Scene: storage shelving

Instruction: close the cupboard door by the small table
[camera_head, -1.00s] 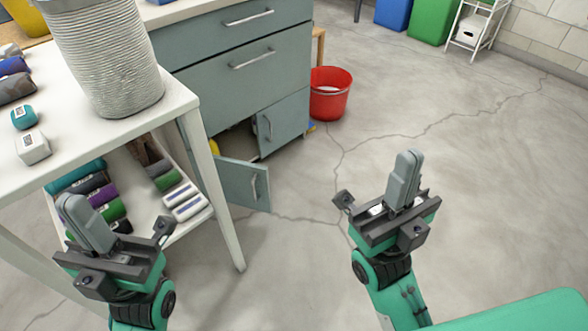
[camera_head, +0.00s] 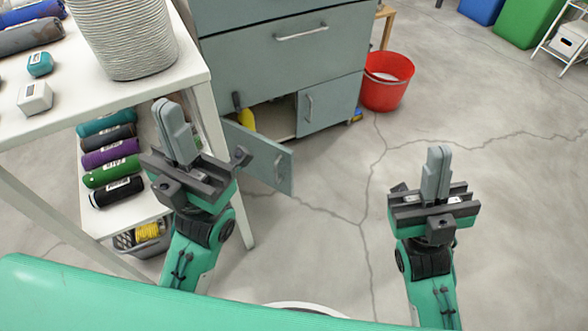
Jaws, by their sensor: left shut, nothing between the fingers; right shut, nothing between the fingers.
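The grey-blue cupboard (camera_head: 260,65) stands at the upper middle, beside the small white table (camera_head: 120,107). Its left lower door (camera_head: 262,158) stands open, swung out towards me near the table's leg, with a metal handle on its face. The right lower door (camera_head: 330,103) looks shut. A yellow thing (camera_head: 244,120) shows inside the dark opening. My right gripper (camera_head: 437,172) is shut and empty, over the floor at the right.
A red bucket (camera_head: 385,82) stands right of the cupboard. A woven basket (camera_head: 125,40) and small boxes stand on the table. Rolled cloths (camera_head: 110,155) lie on its lower shelf. The table's front leg (camera_head: 240,215) is near the door.

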